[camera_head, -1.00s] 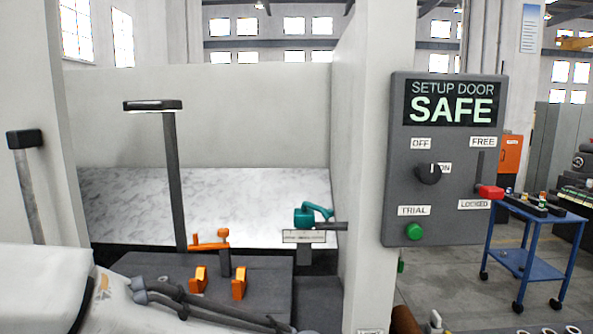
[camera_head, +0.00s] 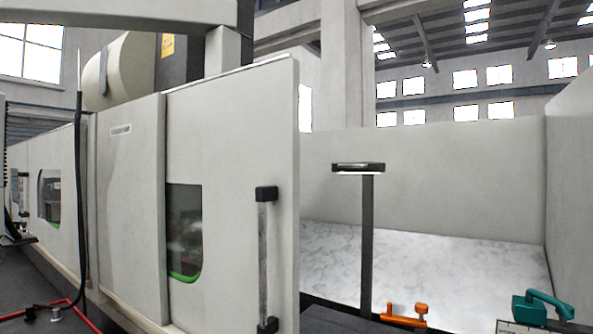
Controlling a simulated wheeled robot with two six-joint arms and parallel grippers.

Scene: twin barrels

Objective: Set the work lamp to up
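The work lamp (camera_head: 358,168) is a flat dark head on top of an upright dark post (camera_head: 367,245), in front of the marble-like bed, right of centre in the head view. The underside of its head shows a bright strip. An orange clamp-like part (camera_head: 405,317) is beside the foot of the post. Neither of my grippers is in view, so nothing is seen touching the lamp.
A large pale door (camera_head: 230,130) with a vertical handle (camera_head: 264,260) stands left of the lamp. A teal handled part (camera_head: 540,308) is at the lower right. Pale walls enclose the bed (camera_head: 450,265). A black cable (camera_head: 78,200) hangs at far left.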

